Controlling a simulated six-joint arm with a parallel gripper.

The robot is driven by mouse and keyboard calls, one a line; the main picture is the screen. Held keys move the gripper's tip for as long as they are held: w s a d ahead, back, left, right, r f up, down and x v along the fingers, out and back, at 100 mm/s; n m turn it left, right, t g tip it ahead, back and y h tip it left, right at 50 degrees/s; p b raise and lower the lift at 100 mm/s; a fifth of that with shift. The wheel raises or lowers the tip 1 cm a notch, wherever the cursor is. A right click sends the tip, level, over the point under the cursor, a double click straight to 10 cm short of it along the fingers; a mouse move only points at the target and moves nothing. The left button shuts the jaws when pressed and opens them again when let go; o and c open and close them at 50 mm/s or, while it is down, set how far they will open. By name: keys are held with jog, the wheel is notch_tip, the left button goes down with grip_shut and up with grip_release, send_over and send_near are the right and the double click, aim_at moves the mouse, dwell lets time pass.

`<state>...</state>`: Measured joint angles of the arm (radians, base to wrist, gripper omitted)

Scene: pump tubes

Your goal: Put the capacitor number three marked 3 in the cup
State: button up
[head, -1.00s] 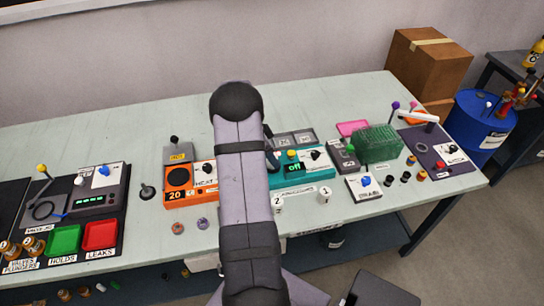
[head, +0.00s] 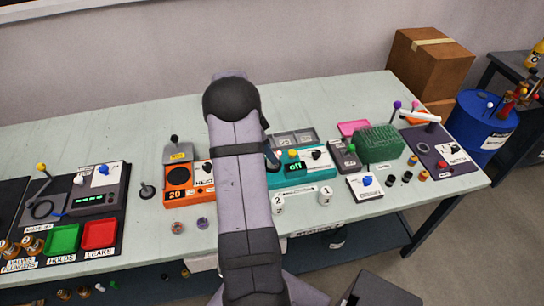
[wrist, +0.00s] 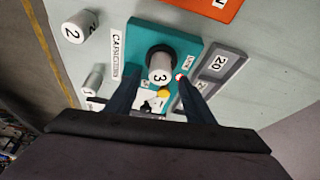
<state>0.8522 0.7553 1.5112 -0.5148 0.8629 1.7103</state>
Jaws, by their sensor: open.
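The capacitor marked 3 (wrist: 160,68) is a white-grey cylinder at a black round socket on the teal box (wrist: 188,52). In the head view my arm hides it, and the teal box (head: 318,167) shows to the right of the arm. My gripper (wrist: 158,80) is open, with one dark finger on each side of the capacitor in the picture. I cannot tell whether the fingers touch it. Capacitors marked 2 (head: 278,202) and 1 (head: 326,195) stand on the table in front of the teal box.
An orange heater unit (head: 175,195) stands left of the teal box. Grey trays (wrist: 222,62) lie behind it. A small white panel with a blue knob (head: 366,187) and a green block (head: 379,144) are to the right. The table's front strip is mostly clear.

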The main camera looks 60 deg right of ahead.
jog(key=b+v, duration=0.1)
jog(key=v, duration=0.7)
jog(key=w+a+n+t+y, duration=0.1)
jog(key=w+a+n, duration=0.1)
jog(key=a+n, duration=0.65)
jog(key=w+a+n+t, duration=0.1)
jog(key=w+a+n, duration=0.2)
jog(key=a, duration=1)
jog(key=s+a+f+n+y, duration=0.1)
jog(key=s+a+n, duration=0.4)
jog(key=a, duration=0.5)
jog(key=s+a+f+n+y, duration=0.1)
jog(key=s+a+f+n, duration=0.2)
jog(key=s+a+n, duration=0.3)
jog(key=a+n, duration=0.3)
jog(key=a, duration=0.1)
jog(key=shift+t+y, duration=0.3)
